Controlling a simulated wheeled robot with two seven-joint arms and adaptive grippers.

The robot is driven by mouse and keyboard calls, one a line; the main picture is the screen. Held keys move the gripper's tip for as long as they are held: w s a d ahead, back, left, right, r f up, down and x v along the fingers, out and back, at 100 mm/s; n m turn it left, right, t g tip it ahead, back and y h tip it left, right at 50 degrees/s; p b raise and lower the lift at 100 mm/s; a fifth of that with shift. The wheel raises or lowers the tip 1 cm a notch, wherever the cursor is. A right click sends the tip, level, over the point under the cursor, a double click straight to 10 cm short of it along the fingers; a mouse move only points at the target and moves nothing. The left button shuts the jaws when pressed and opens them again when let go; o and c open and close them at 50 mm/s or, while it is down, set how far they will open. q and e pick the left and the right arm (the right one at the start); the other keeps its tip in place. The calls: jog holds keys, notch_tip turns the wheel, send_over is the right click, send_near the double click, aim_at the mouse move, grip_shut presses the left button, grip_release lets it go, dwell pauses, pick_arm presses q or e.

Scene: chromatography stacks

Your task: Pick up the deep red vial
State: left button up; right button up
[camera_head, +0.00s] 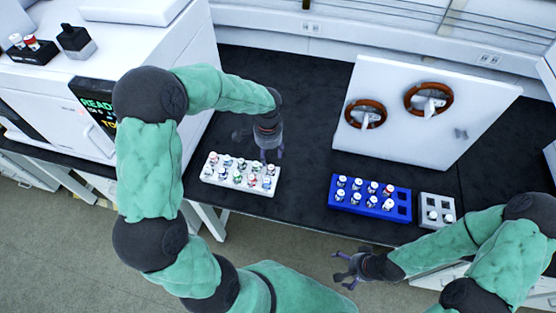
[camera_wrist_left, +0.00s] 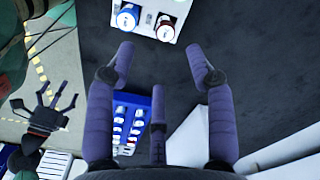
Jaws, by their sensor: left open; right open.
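A vial with a deep red cap (camera_wrist_left: 165,27) stands in the near end of a white rack (camera_wrist_left: 150,38) at the top of the left wrist view, beside a blue-capped vial (camera_wrist_left: 127,17). In the head view the white rack (camera_head: 222,184) holds two rows of vials with mixed cap colours; which one there is deep red is too small to tell surely. My left gripper (camera_head: 264,152) hangs over the rack's right back side, its fingers (camera_wrist_left: 160,55) spread and empty. My right gripper (camera_head: 343,268) is open and empty in front of the table edge.
A blue rack (camera_head: 372,209) with several vials and a small grey rack (camera_head: 438,201) stand to the right. A white panel box (camera_head: 420,130) with brown rings is behind them. A white machine (camera_head: 180,70) is at left. Dark bench (camera_head: 305,140) between is clear.

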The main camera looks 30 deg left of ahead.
aim_at(271, 167)
pick_arm(q)
jog(key=shift+w+f, duration=0.1)
jog(key=shift+w, duration=0.15)
notch_tip(271, 167, down, 6)
jog(key=shift+r+b, duration=0.1)
jog(key=shift+b, duration=0.8)
jog(key=f+b, duration=0.1)
jog(key=f, duration=0.3)
jog(key=shift+w+a+f+b, duration=0.1)
jog(key=shift+w+f+b, duration=0.1)
jog(key=shift+f+b, duration=0.15)
grip_shut()
